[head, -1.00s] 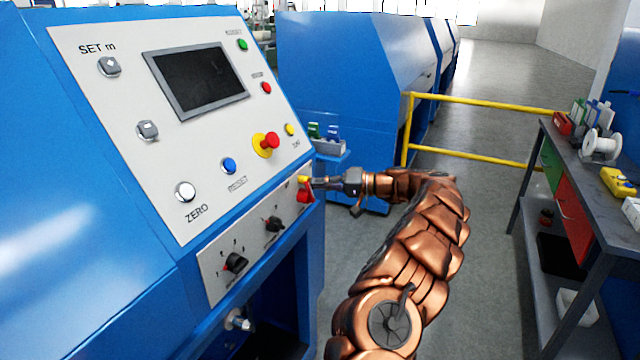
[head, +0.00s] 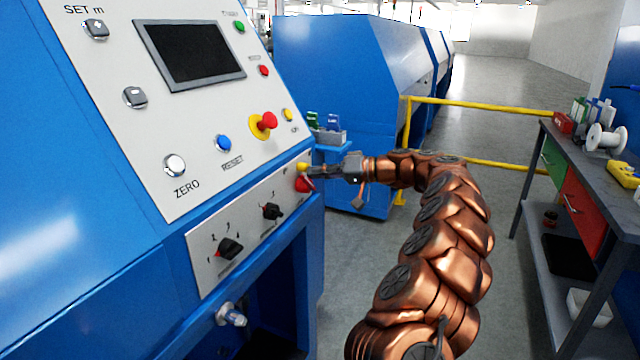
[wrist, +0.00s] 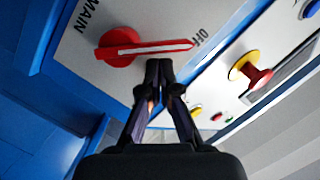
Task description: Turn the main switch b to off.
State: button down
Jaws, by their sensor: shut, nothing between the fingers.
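The main switch is a red rotary knob with a long pointer handle, at the right end of the lower panel in the head view (head: 305,184). In the wrist view the switch (wrist: 120,48) shows large, between the words MAIN and OFF, with its pointer directed at OFF. My gripper (head: 314,172) is at the switch from the right in the head view. In the wrist view my gripper (wrist: 158,66) has its fingertips together, just beside the pointer's long edge. Nothing is held. I cannot tell whether the fingertips touch the pointer.
A yellow and red emergency button (head: 264,124) sits above on the blue machine's white panel; it also shows in the wrist view (wrist: 250,71). Black selector knobs (head: 229,248) are to the left. A yellow rail (head: 480,106) and a workbench (head: 590,180) stand to the right, with open floor between.

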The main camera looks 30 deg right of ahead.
jog(key=shift+s+a+f+n+b, duration=0.15)
jog(key=shift+n+b, duration=0.25)
jog(key=shift+b, duration=0.5)
jog(key=shift+r, duration=0.2)
jog(key=s+d+r+p, duration=0.4)
jog(key=s+d, duration=0.1)
jog(key=d, duration=0.4)
jog(key=shift+s+d, duration=0.15)
jog(key=shift+r, duration=0.1)
